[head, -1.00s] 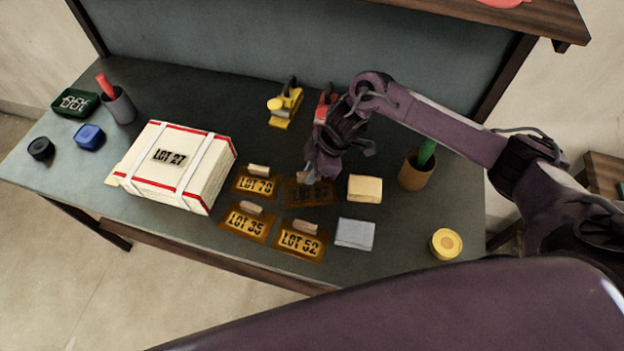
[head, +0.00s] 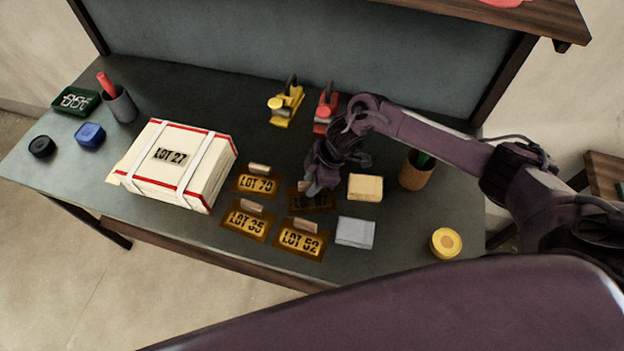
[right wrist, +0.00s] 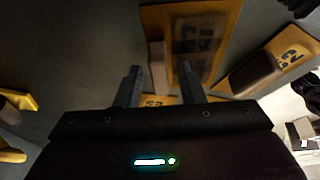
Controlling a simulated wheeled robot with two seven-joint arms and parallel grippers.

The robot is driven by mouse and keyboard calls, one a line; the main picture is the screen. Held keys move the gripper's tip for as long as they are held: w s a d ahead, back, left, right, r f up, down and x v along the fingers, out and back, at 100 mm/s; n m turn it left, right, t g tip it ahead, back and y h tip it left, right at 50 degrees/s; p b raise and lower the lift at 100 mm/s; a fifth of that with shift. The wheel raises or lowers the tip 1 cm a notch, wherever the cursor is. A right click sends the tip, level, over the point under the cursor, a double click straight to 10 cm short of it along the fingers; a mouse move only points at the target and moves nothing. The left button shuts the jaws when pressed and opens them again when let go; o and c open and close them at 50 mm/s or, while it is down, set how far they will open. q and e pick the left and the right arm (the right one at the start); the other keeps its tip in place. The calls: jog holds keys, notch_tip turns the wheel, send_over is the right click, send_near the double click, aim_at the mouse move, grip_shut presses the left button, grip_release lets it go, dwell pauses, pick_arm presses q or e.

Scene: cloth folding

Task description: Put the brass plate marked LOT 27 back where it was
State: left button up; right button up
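The brass plate LOT 27 (head: 318,206) lies at the back right of a group of brass plates on the table, partly covered by my right gripper (head: 314,190) in the head view. In the right wrist view the plate (right wrist: 205,42) is in shadow, its digits dark, with its wooden handle (right wrist: 157,62) on it. My right gripper (right wrist: 162,82) is open, its two fingers apart with a gap to each side of the handle. A white box (head: 174,178) with red edges, straps and a black LOT 27 mark stands at the left. My left gripper is not in view.
Plates LOT 70 (head: 257,184), LOT 35 (head: 245,223) and LOT 52 (head: 300,241) lie close by. A cream block (head: 365,187), a grey block (head: 355,232) and a brown cup (head: 416,172) are to the right. Yellow (head: 286,104) and red (head: 325,108) tools stand behind.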

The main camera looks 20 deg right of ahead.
jog(key=shift+r, duration=0.25)
jog(key=w+b+v, duration=0.1)
jog(key=v, duration=1)
jog(key=shift+s+r, duration=0.4)
jog(key=shift+s, duration=0.1)
jog(key=shift+d+f, duration=0.1)
jog(key=shift+d, duration=0.05)
